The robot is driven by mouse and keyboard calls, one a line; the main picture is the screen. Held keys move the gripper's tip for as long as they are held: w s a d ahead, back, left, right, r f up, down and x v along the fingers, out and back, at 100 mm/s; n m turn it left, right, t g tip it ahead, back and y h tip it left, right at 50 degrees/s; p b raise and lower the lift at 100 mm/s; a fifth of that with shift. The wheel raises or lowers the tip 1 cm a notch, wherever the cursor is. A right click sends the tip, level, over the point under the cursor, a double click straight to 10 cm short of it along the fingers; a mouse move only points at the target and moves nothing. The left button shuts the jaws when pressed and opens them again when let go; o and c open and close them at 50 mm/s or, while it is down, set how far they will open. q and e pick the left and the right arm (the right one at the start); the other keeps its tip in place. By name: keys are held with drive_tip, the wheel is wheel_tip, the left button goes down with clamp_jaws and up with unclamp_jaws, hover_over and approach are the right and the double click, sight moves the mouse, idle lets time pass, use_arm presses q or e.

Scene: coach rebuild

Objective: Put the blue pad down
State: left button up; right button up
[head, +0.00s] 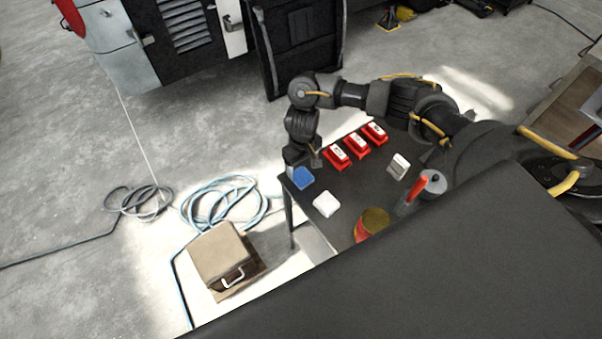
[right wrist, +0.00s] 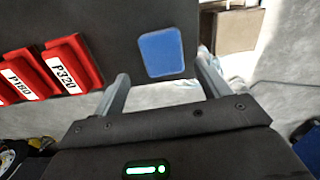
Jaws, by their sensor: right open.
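The blue pad (head: 303,178) lies flat at the left corner of the dark table (head: 345,195), near its edge. In the right wrist view the blue pad (right wrist: 161,52) shows whole, beyond and between the two spread fingers. My right gripper (head: 304,166) is open above the pad, with its fingers pointing down. In the right wrist view my gripper (right wrist: 162,68) holds nothing, and I cannot tell whether a finger touches the pad. My left gripper is not in view.
A tan case (head: 219,255) and coiled hose (head: 225,203) lie on the floor.

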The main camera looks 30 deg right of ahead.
sight(303, 174)
wheel_tip(303, 174, up, 5)
drive_tip(key=shift+r+p, duration=0.2)
drive_tip(key=shift+p, duration=0.6)
drive_tip(key=shift+s, duration=0.15)
